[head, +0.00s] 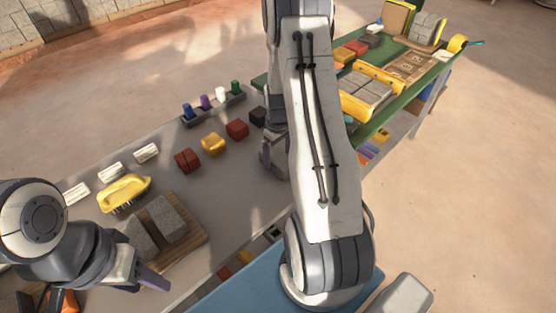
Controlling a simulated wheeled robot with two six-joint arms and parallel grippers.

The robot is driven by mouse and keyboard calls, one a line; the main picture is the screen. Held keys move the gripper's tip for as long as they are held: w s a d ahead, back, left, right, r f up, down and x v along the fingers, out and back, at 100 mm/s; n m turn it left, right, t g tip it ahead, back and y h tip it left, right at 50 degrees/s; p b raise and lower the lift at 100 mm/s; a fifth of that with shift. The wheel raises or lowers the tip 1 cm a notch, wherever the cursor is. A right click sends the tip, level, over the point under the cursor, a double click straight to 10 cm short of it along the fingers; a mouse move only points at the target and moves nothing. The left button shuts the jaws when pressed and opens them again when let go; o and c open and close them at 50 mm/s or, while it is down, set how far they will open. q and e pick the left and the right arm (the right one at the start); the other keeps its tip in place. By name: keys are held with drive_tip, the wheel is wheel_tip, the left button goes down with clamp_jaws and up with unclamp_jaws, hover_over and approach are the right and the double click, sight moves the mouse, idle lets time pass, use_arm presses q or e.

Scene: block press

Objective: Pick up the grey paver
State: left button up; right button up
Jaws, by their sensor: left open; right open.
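Two grey pavers lie side by side on a wooden board (190,248) on the grey table. The right one (168,219) shows clearly. The left one (139,239) is partly covered by my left arm. My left gripper (148,277) is open and empty, in front of the board and apart from the pavers; only part of its fingers shows. My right gripper (272,158) is open beside the black block, partly hidden behind my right arm. More grey pavers (368,88) sit in a yellow-edged tray on the green table.
A yellow-handled brush (124,192) stands just behind the board. Red (187,160), yellow (212,143) and black (257,116) blocks lie farther back, near a rack of coloured pegs (214,105). White labelled pieces (146,153) line the left edge. The table between board and blocks is clear.

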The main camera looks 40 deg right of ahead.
drive_tip(key=shift+f, duration=0.8)
clamp_jaws()
drive_tip(key=shift+w+r, duration=0.1)
drive_tip(key=shift+r, duration=0.1)
